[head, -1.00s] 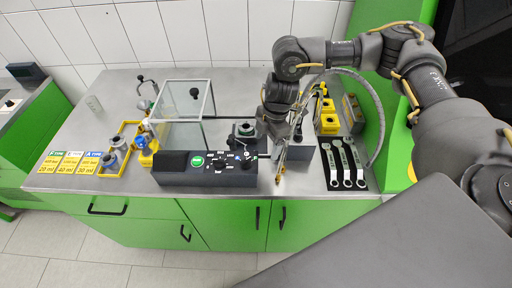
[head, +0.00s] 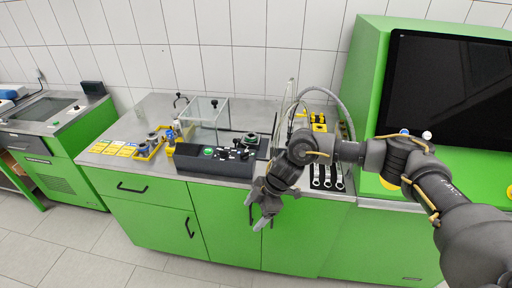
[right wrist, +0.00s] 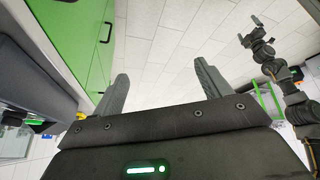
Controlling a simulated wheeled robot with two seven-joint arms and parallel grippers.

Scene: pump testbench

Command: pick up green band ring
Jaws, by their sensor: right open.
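A dark green round part (head: 250,139) sits on the bench behind the black control panel in the head view. It may be the green band ring; its band is too small to make out. My right gripper (head: 257,211) is open and empty, in front of the bench's front edge and below the worktop. Its two fingers stand wide apart in the right wrist view (right wrist: 162,88), with only floor between them. My left gripper (right wrist: 249,28) shows small at the upper right of that view, with its fingers apart and nothing seen between them.
The black control panel (head: 213,162) lies along the bench front. A glass enclosure (head: 208,112) stands behind it. A yellow holder with grey-blue rings (head: 150,148) is at the left. Wrenches (head: 327,178) lie on the right. A thin upright stand and grey hose are near my forearm.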

